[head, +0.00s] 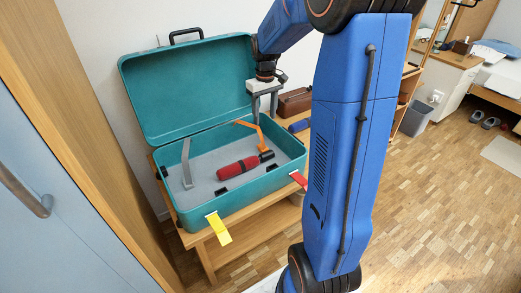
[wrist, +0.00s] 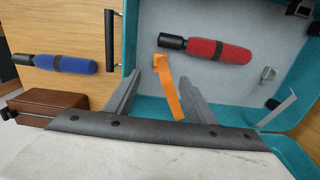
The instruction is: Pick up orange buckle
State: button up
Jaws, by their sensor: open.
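The orange buckle (head: 253,128) is a bent orange strip inside the open teal case (head: 240,193), near its right back corner. In the wrist view the buckle (wrist: 170,92) shows just ahead of my gripper (wrist: 147,72), close to the right finger in the picture. My gripper (head: 263,104) is open and points down above the right back part of the case. Its two grey fingers are apart, with nothing visibly gripped. Whether a finger touches the buckle cannot be told.
A red-and-black tool (head: 238,167) and a grey bent strip (head: 186,163) are in the case. The raised lid (head: 190,85) stands behind. A brown box (head: 294,102) and a blue tool (head: 299,126) are to the right. Yellow (head: 219,229) and red (head: 298,179) tabs hang on the case's front.

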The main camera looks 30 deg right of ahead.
send_over(264, 148)
jog(key=f, duration=1)
jog(key=shift+s+f, duration=0.2)
jog(key=shift+f, duration=0.05)
jog(key=shift+w+f, duration=0.2)
jog(key=shift+f, duration=2.5)
jog(key=shift+c, duration=0.6)
jog(key=c, duration=1)
